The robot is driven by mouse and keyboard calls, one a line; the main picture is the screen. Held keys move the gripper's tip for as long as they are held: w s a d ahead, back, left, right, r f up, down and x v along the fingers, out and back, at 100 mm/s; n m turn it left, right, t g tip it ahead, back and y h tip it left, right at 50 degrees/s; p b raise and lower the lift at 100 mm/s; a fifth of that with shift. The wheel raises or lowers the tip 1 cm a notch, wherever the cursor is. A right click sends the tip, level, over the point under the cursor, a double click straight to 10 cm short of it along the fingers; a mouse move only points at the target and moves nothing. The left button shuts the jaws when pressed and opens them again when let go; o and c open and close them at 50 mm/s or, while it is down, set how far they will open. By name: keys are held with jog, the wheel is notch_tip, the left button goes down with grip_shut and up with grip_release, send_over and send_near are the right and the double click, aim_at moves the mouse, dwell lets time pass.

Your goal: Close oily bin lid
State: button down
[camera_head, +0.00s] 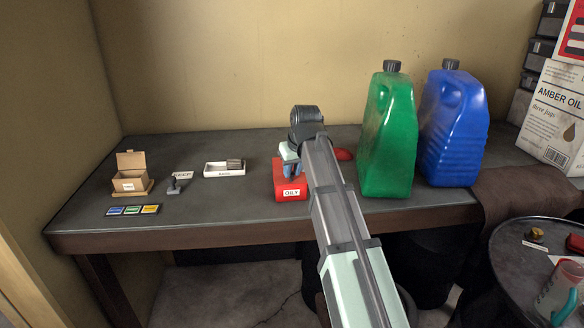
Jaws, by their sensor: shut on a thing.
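The oily bin (291,195) is a small red box with a white "OILY" label, near the front edge of the bench. A red piece (343,154) shows behind my arm to the right of the bin; I cannot tell whether it is the bin's lid. My gripper (290,167) points down at the top of the bin, shut on a small dark blue thing there. The blue thing is too small to make out clearly. My wrist and arm hide the bin's right and back side.
A green jug (388,135) and a blue jug (453,125) stand close on the right. A cardboard box (130,180), a small "KEEP" sign (182,175) and a white tray (224,169) lie left. The bench (237,203) is bare just left of the bin. A round dark table (500,262) is front right.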

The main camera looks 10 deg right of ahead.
jog(key=c, duration=0.9)
grip_release()
jog(key=shift+s, duration=0.2)
jog(key=shift+c, duration=0.2)
jog(key=v, duration=1.3)
jog(key=shift+r, duration=0.4)
jog(key=shift+s+d+f, duration=0.1)
jog(key=s+f+m+g, duration=0.15)
jog(key=s+f, duration=0.35)
jog(key=f, duration=1.2)
jog(key=s+d+f+m+g, duration=0.1)
jog(key=s+f+g, duration=0.35)
jog(key=f, duration=1.25)
jog(key=s+f+m, duration=0.1)
jog(key=s+f, duration=0.6)
jog(key=f, duration=1)
jog(key=s+d+f+g, duration=0.2)
jog(key=s+f, duration=1)
jog(key=s, duration=0.3)
jog(key=s+d+f+g+h, duration=0.1)
jog(key=s+d+f+g, duration=0.1)
jog(key=s+f, duration=1.1)
jog(key=s+g, duration=0.1)
jog(key=s, duration=0.2)
jog(key=shift+s+d, duration=0.25)
jog(key=shift+d, duration=0.05)
